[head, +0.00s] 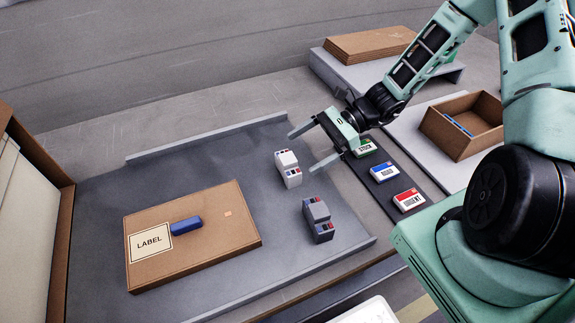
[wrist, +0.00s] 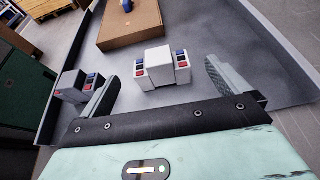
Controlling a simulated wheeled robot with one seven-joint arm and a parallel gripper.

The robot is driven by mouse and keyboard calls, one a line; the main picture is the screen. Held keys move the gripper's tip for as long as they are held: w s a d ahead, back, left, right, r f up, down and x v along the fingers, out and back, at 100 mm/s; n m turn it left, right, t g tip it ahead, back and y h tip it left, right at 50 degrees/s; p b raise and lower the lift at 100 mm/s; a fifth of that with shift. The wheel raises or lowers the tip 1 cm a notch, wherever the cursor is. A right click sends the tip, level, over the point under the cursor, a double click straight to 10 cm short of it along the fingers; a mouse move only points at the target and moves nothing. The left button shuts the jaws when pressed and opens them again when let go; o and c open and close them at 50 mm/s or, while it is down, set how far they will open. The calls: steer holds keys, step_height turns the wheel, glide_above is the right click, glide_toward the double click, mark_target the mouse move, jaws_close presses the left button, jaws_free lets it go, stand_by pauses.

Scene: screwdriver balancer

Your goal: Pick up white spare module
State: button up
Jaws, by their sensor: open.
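The white spare module (head: 288,168) stands on the grey tray, with small red and blue parts on its ends. In the wrist view the white module (wrist: 158,68) lies ahead of my gripper, between the lines of its two fingers. My gripper (head: 306,148) is open and empty, with its fingers pointing toward the module from the right. In the wrist view the fingers (wrist: 162,85) are spread wide on either side. I cannot tell how high they are above the tray. A similar grey module (head: 318,220) stands nearer the front; it also shows in the wrist view (wrist: 75,88).
A cardboard box (head: 190,255) with a label and a blue object (head: 186,226) lies on the tray (head: 150,172). A dark strip (head: 405,165) with green, blue and red cards lies to the right. An open brown bin (head: 440,133) stands beyond it.

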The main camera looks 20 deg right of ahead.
mark_target(286, 159)
steer(key=shift+r+p+x, duration=0.2)
steer(key=shift+p+x, duration=0.1)
steer(key=shift+x, duration=2.8)
steer(key=shift+s, duration=0.1)
steer(key=shift+c, duration=0.3)
steer(key=c, duration=1)
